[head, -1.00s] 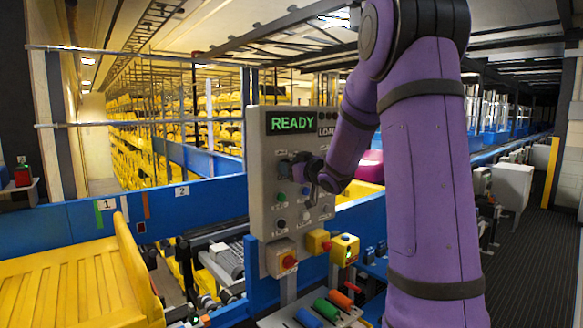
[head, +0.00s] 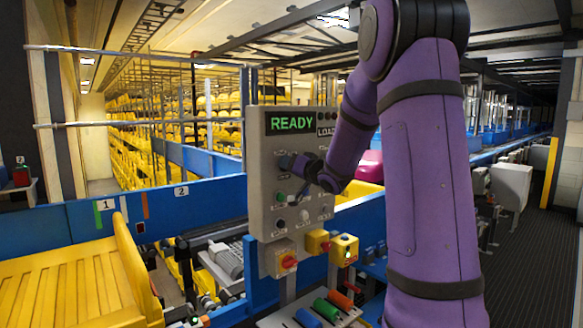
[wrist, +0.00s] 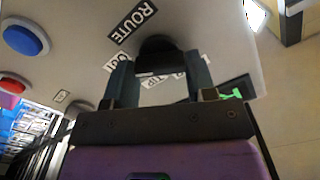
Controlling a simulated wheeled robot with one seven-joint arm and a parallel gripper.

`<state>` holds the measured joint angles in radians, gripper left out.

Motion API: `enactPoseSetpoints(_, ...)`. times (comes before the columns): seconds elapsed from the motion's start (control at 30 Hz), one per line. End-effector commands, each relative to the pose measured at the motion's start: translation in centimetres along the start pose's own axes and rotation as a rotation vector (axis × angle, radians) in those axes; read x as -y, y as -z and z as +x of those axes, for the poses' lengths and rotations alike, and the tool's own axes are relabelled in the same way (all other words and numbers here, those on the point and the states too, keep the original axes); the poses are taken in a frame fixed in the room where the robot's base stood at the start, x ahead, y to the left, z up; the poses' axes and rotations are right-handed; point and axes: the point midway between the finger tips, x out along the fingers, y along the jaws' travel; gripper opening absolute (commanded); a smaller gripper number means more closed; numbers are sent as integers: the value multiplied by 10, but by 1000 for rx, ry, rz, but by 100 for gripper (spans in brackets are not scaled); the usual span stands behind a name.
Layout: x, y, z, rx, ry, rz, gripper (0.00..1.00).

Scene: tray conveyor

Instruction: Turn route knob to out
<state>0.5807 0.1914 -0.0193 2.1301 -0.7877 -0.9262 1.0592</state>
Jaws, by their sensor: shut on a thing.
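The route knob (wrist: 157,48) is black and sits on the grey control panel, beside a tilted ROUTE label (wrist: 132,20) in the wrist view. My gripper (wrist: 158,72) has a finger on each side of the knob and is shut on it. Other labels around the knob are partly hidden by the fingers, so I cannot read which one it points to. In the head view my gripper (head: 290,165) is at the front of the panel (head: 262,190), and the knob is hidden behind it. The panel's screen (head: 291,123) reads READY in green.
A blue button (wrist: 25,40) and a red button (wrist: 12,84) are near the knob. Below the panel are a red knob on a box (head: 289,262), yellow boxes (head: 344,249) and coloured handles (head: 326,309). A yellow tray (head: 75,285) lies at left.

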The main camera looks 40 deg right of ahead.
Motion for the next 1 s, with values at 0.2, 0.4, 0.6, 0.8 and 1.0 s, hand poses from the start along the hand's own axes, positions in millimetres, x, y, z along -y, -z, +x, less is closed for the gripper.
enactPoseSetpoints(0.2,-1,-1,0,2,-2,27,27)
enactPoseSetpoints(0.4,-1,-1,0,2,-2,30,27)
enactPoseSetpoints(0.6,-1,-1,0,2,-2,29,62)
enactPoseSetpoints(0.8,-1,0,0,1,-1,28,77)
enactPoseSetpoints(1.0,0,0,-3,0,-1,27,77)
